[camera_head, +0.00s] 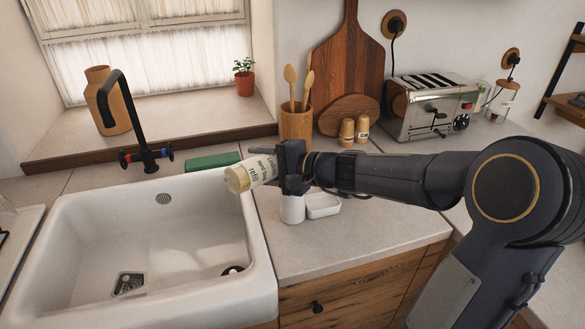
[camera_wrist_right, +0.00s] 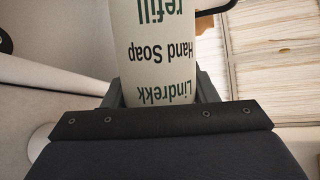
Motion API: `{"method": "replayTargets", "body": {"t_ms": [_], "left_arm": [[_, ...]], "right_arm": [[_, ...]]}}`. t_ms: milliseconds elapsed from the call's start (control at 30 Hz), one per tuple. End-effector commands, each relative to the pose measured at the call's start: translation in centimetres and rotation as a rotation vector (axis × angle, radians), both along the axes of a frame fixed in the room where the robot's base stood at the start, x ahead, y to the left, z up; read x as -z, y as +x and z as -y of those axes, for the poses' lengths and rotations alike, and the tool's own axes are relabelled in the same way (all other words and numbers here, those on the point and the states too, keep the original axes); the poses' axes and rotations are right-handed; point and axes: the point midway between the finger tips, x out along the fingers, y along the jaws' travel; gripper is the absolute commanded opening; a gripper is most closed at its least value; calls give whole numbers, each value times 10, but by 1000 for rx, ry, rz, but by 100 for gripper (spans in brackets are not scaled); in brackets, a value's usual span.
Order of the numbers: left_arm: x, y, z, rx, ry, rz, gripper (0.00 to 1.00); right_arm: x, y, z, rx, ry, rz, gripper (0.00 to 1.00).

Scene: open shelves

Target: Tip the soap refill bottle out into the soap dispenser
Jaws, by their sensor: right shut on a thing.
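The soap refill bottle (camera_head: 258,171) is cream with dark green lettering and lies nearly level, its pale yellowish end facing left over the sink's right rim. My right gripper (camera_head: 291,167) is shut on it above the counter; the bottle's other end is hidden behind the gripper. In the right wrist view the bottle (camera_wrist_right: 163,55) sits between the fingers (camera_wrist_right: 161,90), its lettering upside down. A white round container, apparently the soap dispenser (camera_head: 292,209), stands on the counter just below the gripper, its top hidden. My left gripper is not in view.
The white sink (camera_head: 150,235) is left, with a black tap (camera_head: 128,115) behind it. A white dish (camera_head: 323,206) is beside the dispenser. A utensil pot (camera_head: 295,122), two shakers (camera_head: 354,131) and a toaster (camera_head: 430,105) stand behind.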

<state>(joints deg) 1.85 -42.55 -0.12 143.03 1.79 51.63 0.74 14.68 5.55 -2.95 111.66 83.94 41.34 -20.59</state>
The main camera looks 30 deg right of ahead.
Motion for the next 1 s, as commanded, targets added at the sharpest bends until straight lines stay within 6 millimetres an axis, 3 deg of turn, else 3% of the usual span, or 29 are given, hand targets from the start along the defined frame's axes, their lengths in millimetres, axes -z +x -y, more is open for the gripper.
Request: {"method": "replayTargets", "body": {"t_ms": [1000], "left_arm": [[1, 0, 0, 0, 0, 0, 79]], "right_arm": [[-8, 1, 3, 1, 108, -28, 26]]}}
